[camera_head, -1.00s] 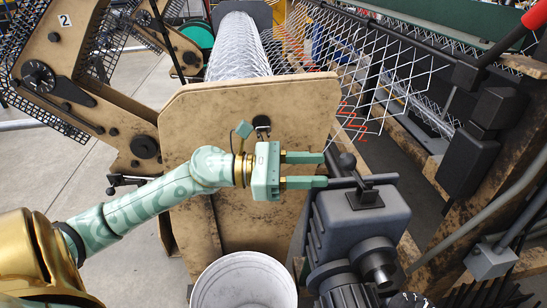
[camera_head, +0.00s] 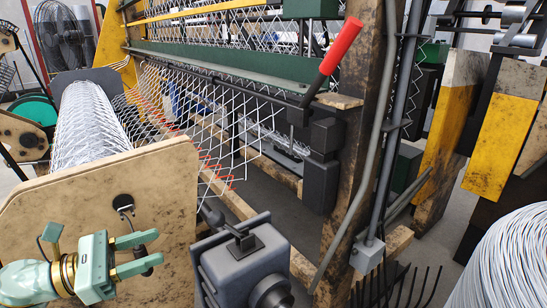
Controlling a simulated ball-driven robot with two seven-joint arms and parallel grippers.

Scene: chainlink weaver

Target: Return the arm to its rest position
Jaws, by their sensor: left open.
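My left gripper (camera_head: 138,254) is at the lower left of the head view, with its two green fingers apart and pointing right. Nothing is between the fingers. It is in front of the tan end plate (camera_head: 100,205) of the weaver; I cannot tell the exact gap. My left arm (camera_head: 28,282) comes in from the left edge, mostly cut off by the frame. My right gripper is not in view.
A grey motor housing (camera_head: 240,262) stands right of the gripper. A red-handled lever (camera_head: 341,46) rises at the centre. Rolled mesh (camera_head: 88,125) lies behind the plate. A wire coil (camera_head: 508,262) is at the lower right, and upright dark prongs (camera_head: 385,288) are at the bottom.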

